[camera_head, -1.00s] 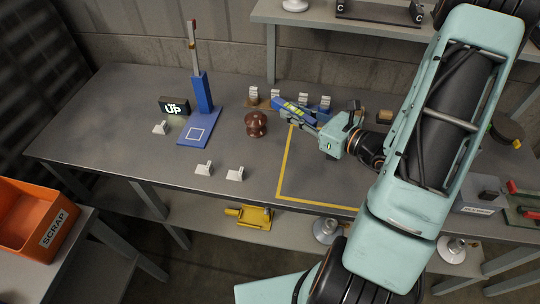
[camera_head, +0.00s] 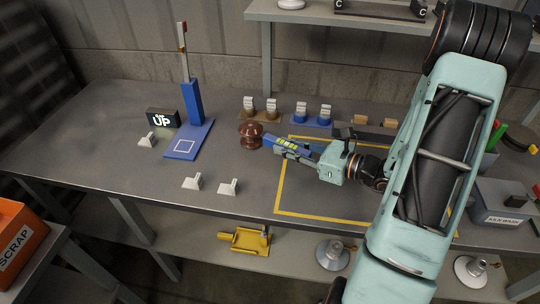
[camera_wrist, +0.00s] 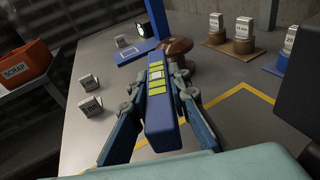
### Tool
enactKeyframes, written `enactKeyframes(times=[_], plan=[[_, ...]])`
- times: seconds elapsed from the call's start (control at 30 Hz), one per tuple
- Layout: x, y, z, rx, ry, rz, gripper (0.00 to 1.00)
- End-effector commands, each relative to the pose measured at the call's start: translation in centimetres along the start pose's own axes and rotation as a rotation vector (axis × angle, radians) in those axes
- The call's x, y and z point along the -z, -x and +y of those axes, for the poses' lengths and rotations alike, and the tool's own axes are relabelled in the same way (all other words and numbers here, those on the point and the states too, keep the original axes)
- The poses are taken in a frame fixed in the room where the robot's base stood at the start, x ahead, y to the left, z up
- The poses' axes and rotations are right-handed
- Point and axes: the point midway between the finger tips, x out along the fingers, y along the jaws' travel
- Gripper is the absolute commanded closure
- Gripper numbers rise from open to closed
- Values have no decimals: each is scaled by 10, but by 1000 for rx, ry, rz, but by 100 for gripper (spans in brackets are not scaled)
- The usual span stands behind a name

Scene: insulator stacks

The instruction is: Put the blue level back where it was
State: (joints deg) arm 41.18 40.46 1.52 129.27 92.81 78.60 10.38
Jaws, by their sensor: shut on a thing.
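The blue level (camera_head: 287,145) is a blue bar with yellow-green vials. My gripper (camera_head: 297,151) is shut on it and holds it above the grey table, near the yellow-taped square's left side. In the wrist view the level (camera_wrist: 158,110) lies lengthwise between my gripper's fingers (camera_wrist: 155,98), pointing away toward the brown insulator. The brown insulator (camera_head: 251,134) stands on the table just left of the level's far end. It also shows in the wrist view (camera_wrist: 176,48). Whether the level touches the table cannot be told.
A blue stand (camera_head: 193,105) with a marked base is at the left, by an "UP" sign (camera_head: 162,117). White tags (camera_head: 192,182) stand along the front. Labelled brown and blue blocks (camera_head: 300,112) line the back. The yellow-taped area (camera_head: 300,207) is bare at its front.

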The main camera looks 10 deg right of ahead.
Motion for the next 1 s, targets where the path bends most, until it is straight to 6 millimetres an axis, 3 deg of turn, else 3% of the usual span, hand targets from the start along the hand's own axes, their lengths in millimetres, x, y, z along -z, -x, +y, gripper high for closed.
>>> enactKeyframes(times=[0.27,0.53,1.0], plan=[[8,-22,0,-2,1,-1,100],[27,-57,0,0,0,-1,100],[32,-60,0,1,0,-1,100]])
